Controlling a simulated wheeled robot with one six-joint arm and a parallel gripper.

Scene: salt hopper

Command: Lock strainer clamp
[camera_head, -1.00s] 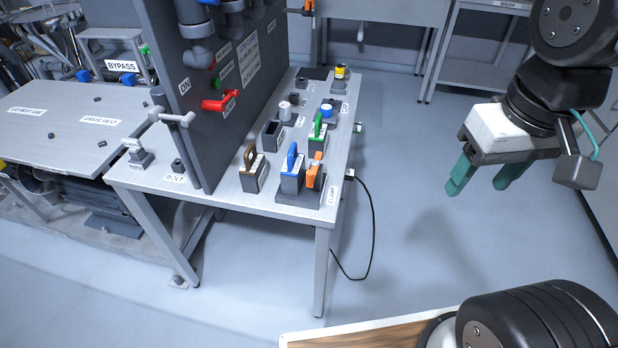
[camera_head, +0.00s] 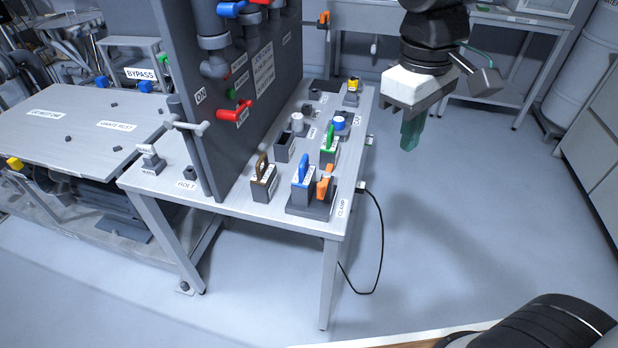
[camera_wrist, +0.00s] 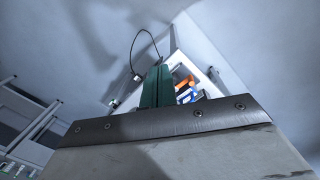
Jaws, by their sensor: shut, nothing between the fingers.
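The strainer clamp has an orange handle (camera_head: 325,182) and sits on a dark base plate (camera_head: 312,210) at the table's near right corner. A blue-handled block (camera_head: 303,175) stands on the same base, to its left. A label reading CLAMP lies to the right of the base. My gripper (camera_head: 410,138) is shut and empty, in the air to the right of the table, apart from the clamp.
A brown-handled block (camera_head: 263,180) and a green-handled block (camera_head: 328,145) stand close by on the table. A dark upright panel (camera_head: 215,110) with a red valve handle (camera_head: 236,110) rises to the left. A black cable (camera_head: 378,240) hangs off the table's right side. The floor to the right is clear.

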